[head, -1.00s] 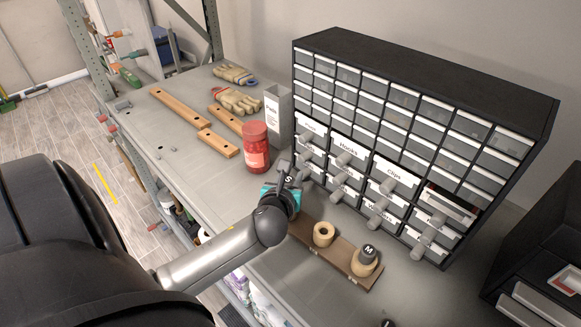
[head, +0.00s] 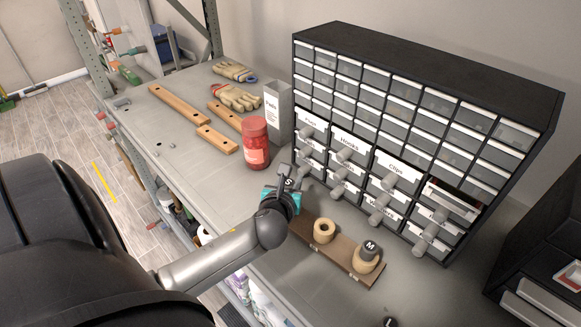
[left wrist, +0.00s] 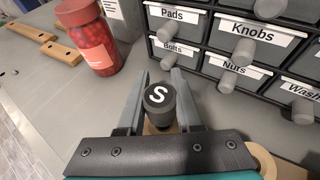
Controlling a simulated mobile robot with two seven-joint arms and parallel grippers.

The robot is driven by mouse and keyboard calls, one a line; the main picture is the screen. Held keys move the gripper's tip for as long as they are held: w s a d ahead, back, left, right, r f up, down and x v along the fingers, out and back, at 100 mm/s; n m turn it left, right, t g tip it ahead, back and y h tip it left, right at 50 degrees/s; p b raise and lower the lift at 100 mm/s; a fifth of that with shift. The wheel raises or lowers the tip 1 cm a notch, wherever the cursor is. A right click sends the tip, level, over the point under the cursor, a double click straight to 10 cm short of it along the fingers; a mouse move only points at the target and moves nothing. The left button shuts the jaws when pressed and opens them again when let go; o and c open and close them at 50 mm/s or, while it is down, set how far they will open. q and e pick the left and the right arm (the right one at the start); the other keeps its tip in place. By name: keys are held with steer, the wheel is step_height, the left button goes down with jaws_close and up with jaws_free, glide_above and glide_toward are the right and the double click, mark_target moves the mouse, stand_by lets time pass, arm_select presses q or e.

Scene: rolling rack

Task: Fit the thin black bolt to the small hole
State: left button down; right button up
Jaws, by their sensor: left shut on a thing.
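The thin black bolt (left wrist: 160,98), with a white S on its cap, is between the fingers of my left gripper (left wrist: 160,108), which is shut on it. In the head view the gripper (head: 287,184) is over the left end of a brown board (head: 301,234). The bolt looks upright. Tan wood shows just below it in the left wrist view, but the fingers and wrist hide the small hole, so I cannot tell whether the bolt's tip is in it. An empty wooden ring (head: 324,231) stands mid-board. A bolt marked M (head: 370,247) sits in the right ring.
A black drawer cabinet (head: 420,72) with protruding grey knobs stands close behind the board. A red jar (head: 255,142) is left of the gripper. Gloves (head: 235,97) and wooden strips (head: 180,104) lie farther left. A dark object (head: 389,322) shows at the bottom edge.

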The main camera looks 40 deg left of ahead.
arm_select(q)
steer(key=shift+f+b, duration=0.95)
steer(key=shift+f, duration=0.75)
steer(key=c, duration=0.5)
jaws_free()
steer(key=v, duration=1.5)
steer(key=shift+p, duration=0.4)
steer(key=shift+s+r, duration=0.1)
